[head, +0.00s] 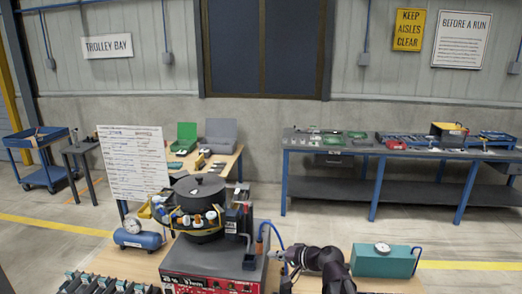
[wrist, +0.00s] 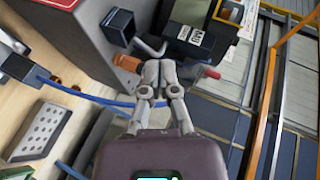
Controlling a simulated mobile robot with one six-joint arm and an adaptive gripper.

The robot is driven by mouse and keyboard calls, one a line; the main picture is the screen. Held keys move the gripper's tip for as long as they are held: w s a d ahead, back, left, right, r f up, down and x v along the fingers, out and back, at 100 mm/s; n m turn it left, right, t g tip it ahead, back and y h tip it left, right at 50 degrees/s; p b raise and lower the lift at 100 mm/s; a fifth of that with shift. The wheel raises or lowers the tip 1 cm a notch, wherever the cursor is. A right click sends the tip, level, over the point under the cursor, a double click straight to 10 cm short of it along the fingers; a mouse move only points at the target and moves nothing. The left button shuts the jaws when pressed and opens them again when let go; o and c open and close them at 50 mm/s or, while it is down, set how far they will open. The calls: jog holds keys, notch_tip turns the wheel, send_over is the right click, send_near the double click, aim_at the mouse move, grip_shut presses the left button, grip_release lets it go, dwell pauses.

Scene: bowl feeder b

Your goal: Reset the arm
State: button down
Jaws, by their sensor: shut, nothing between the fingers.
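My gripper (wrist: 152,68) is in the middle of the wrist view, with its two grey fingers shut and nothing between them. In the head view my arm (head: 325,262) reaches in from the bottom, and my gripper (head: 283,257) is at its left end, beside the bowl feeder's base. The bowl feeder (head: 200,205) has a dark bowl with white and orange items around its rim. It stands on a box with a red front panel (head: 210,284). In the wrist view an orange fitting (wrist: 127,62) is close to the left of the fingertips; I cannot tell whether they touch.
A blue hose (wrist: 80,92) runs past the fingers. A green case with a gauge (head: 384,262) stands right of my arm, and a blue tank (head: 138,236) stands left of the feeder. A long workbench (head: 400,152) is along the back wall.

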jog(key=s+d+f+n+g+h, duration=0.4)
jog(key=s+d+f+g+h, duration=0.3)
jog(key=s+d+f+h, duration=0.4)
jog(key=shift+s+d+f+h, duration=0.3)
jog(key=shift+s+d, duration=0.45)
jog(key=shift+d, duration=0.15)
